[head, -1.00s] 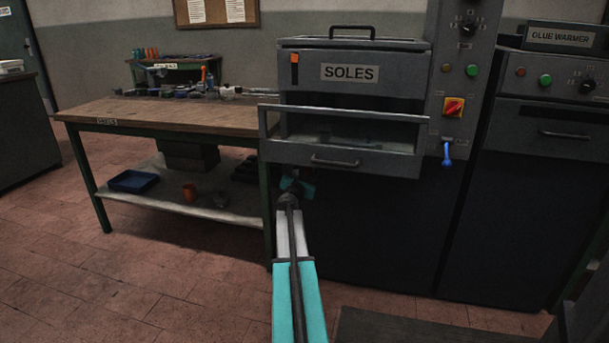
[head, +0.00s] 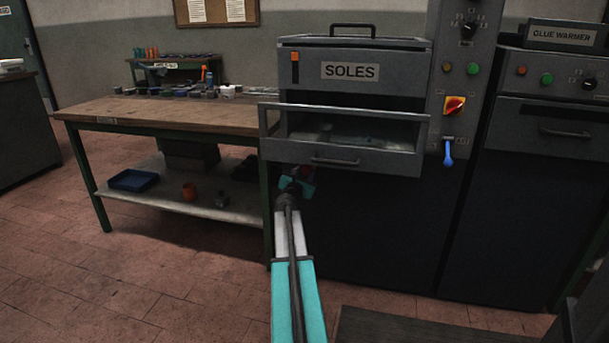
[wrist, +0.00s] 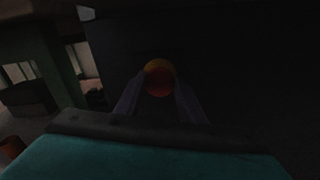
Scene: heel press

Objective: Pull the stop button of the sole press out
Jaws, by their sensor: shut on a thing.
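The sole press (head: 350,55), labelled SOLES, stands in the middle of the head view. In the wrist view, the stop button (wrist: 159,80) is a round red cap with an orange-yellow upper edge. It sits against a dark surface. My gripper (wrist: 160,92) has one finger on each side of the button and is shut on it. In the head view, my gripper (head: 300,182) is low at the left front of the press, below the drawer handle. A small reddish patch shows there. Whether the button is in or out cannot be told.
A workbench (head: 180,113) with small items on top and a lower shelf stands left of the press. A red-and-yellow rotary switch (head: 454,105) and a blue lever (head: 448,153) are on the press's right panel. A glue warmer (head: 560,80) stands at the right.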

